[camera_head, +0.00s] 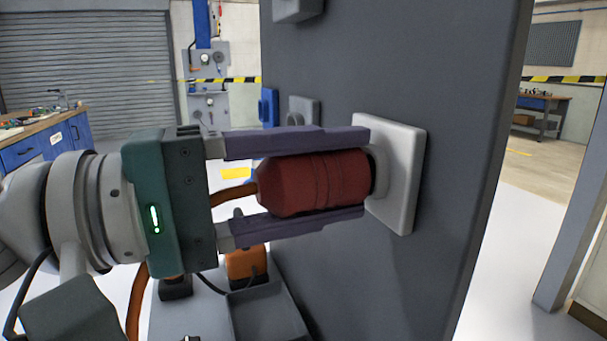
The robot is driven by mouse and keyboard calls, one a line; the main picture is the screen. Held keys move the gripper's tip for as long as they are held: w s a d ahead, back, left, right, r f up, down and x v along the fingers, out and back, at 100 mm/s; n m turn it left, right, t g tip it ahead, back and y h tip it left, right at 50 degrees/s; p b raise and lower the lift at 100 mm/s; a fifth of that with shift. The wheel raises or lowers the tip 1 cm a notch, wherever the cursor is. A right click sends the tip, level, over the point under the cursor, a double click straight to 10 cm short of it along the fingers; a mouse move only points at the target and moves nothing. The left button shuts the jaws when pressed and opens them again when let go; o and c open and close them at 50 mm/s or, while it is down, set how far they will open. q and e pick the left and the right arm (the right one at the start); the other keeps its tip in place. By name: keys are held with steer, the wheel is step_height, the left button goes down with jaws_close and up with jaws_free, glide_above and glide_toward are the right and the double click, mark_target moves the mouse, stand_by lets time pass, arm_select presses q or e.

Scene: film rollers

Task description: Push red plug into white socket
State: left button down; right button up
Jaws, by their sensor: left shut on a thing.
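The red plug (318,182) lies level between the two long fingers of my left gripper (366,172). The gripper is shut on it, one finger above and one below. An orange cable (247,191) leaves the plug's rear. The plug's front end is at the round collar of the white socket (405,180), which is fixed on the dark grey panel (460,130). A dark strip shows between the red body and the collar. How deep the plug sits is hidden. My right gripper is not in view.
A blue socket (268,106) and a grey one (303,111) are on the panel behind the upper finger. Below stand a grey tray (268,312) and an orange object (246,262). A workbench (40,135) is at the far left. Open floor lies right of the panel.

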arm_select(q)
steer(key=shift+d, duration=0.15)
steer(key=shift+c, duration=0.9)
jaws_free()
